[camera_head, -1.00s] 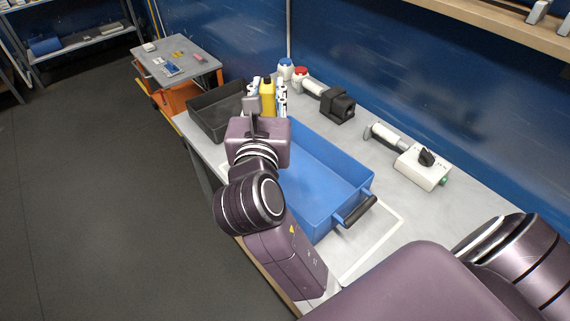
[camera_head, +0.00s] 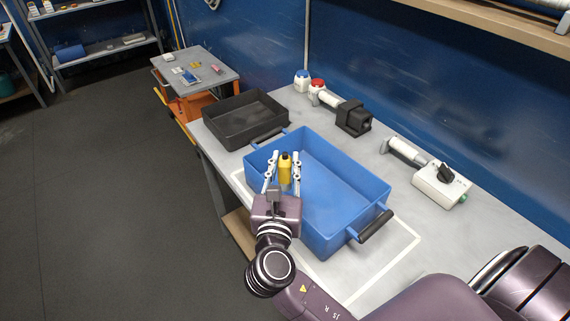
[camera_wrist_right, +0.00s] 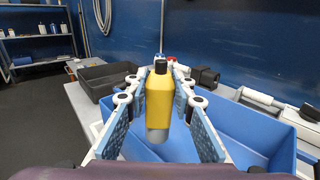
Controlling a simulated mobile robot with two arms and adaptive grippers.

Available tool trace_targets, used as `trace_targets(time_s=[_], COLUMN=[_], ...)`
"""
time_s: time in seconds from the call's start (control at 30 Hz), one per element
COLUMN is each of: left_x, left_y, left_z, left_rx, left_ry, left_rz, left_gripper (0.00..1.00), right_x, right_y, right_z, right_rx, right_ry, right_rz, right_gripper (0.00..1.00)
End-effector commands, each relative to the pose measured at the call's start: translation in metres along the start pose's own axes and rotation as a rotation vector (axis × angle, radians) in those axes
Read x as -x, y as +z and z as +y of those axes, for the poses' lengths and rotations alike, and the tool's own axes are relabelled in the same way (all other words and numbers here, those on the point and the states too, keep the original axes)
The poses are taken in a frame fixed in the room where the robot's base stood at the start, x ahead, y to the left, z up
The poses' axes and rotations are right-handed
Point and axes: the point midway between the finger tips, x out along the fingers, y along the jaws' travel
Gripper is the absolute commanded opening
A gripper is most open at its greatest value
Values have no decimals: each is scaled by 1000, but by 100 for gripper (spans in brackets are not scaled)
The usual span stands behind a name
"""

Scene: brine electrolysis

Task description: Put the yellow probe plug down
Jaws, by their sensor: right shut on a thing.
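The yellow probe plug (camera_head: 285,172) is a yellow body with a black top, held upright. My right gripper (camera_head: 285,157) is shut on it, with one finger on each side. In the head view they appear over the left end of the blue crate (camera_head: 345,220). The right wrist view shows the plug (camera_wrist_right: 160,98) between the finger pads, with a grey lower end and the blue crate (camera_wrist_right: 258,130) behind it. The plug's height above the crate floor is hard to tell. My left gripper is not in view.
A black bin (camera_head: 214,133) stands beyond the blue crate. Behind the crate on the grey bench are a black clamp-like block (camera_head: 353,118), a white box with a black knob (camera_head: 436,188), and blue-topped and red-topped containers (camera_head: 317,87). The crate's visible floor looks clear.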

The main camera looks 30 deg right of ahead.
Motion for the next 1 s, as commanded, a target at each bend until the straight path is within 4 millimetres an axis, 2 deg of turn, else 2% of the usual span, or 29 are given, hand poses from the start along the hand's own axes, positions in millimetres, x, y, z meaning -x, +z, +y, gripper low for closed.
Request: trace_targets(time_s=[0.27,0.67,0.7,0.83,1.0], left_x=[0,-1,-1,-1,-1], left_y=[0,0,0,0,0], left_z=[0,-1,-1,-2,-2], left_rx=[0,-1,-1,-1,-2], left_ry=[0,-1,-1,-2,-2], left_rz=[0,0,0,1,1], left_gripper=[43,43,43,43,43], right_x=[0,0,0,0,0], right_y=[0,-13,-12,-12,-12], right_z=[0,0,0,0,0], right_rx=[0,1,1,0,0], right_ry=[0,1,1,1,1], right_rz=[-1,0,0,0,0], right_gripper=[0,0,27,40,40])
